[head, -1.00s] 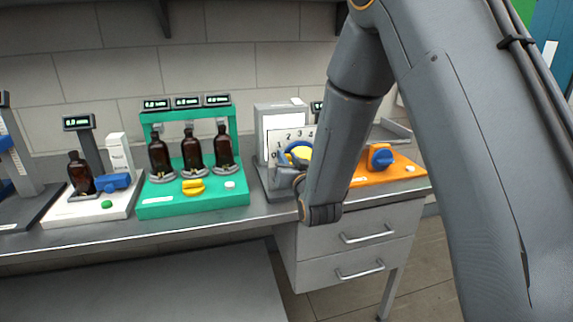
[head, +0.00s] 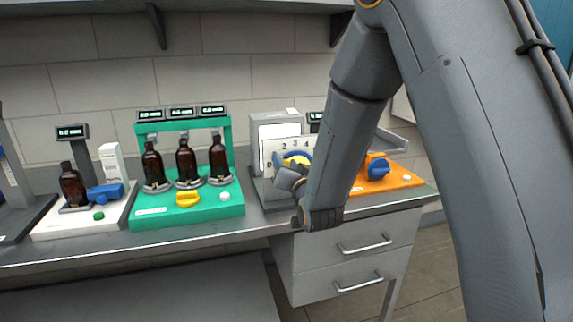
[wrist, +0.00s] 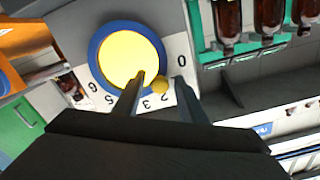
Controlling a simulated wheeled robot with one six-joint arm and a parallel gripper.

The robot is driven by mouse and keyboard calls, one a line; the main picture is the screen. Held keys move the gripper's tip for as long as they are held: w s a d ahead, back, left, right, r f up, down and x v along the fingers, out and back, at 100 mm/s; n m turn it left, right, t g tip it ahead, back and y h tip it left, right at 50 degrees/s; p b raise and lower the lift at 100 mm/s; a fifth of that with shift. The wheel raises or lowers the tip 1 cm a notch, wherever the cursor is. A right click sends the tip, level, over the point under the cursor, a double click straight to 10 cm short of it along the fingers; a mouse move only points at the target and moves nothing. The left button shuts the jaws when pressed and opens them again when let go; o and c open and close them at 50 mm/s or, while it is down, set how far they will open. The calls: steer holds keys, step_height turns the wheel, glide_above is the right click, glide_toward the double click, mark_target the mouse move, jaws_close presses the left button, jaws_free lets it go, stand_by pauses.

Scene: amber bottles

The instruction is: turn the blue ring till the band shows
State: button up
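The blue ring (wrist: 93,58) surrounds a plain yellow disc (wrist: 128,53) on a white plate with black numerals (wrist: 100,96) in the wrist view. A small yellow knob (wrist: 159,86) sits by the ring's lower right edge. My gripper (wrist: 160,84) is open, with its two dark fingers on either side of this knob and a slight gap showing on each side. The left fingertip overlaps the ring and disc in the picture; contact cannot be told. In the head view the ring (head: 281,158) is partly hidden by my arm.
A green stand (head: 145,210) with brown bottles and a yellow handle is left of the dial. Further left is a white stand (head: 60,228) with one bottle. An orange base (head: 405,179) with a blue knob (head: 378,169) is just right of my forearm. Drawers (head: 350,240) sit below the bench.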

steer(key=b+v, duration=0.2)
steer(key=v, duration=0.5)
steer(key=shift+s, duration=0.4)
steer(key=shift+d, duration=0.15)
steer(key=s+d+f+g+h, duration=0.4)
steer(key=s+d+f+g, duration=0.35)
steer(key=d+f, duration=0.3)
steer(key=s+d+f+g, duration=0.1)
steer(key=s+d+g, duration=0.1)
steer(key=s, duration=0.4)
steer(key=s+d+f+n+g, duration=0.1)
steer(key=s+d+g, duration=0.1)
steer(key=s+g, duration=0.2)
steer(key=s+d+f+g+h, duration=0.1)
steer(key=s+d+f+g, duration=0.1)
steer(key=s, duration=0.7)
steer(key=shift+s+d+n+g, duration=0.25)
steer(key=shift+s+n+g, duration=0.15)
steer(key=shift+g, duration=0.35)
steer(key=shift+w, duration=0.15)
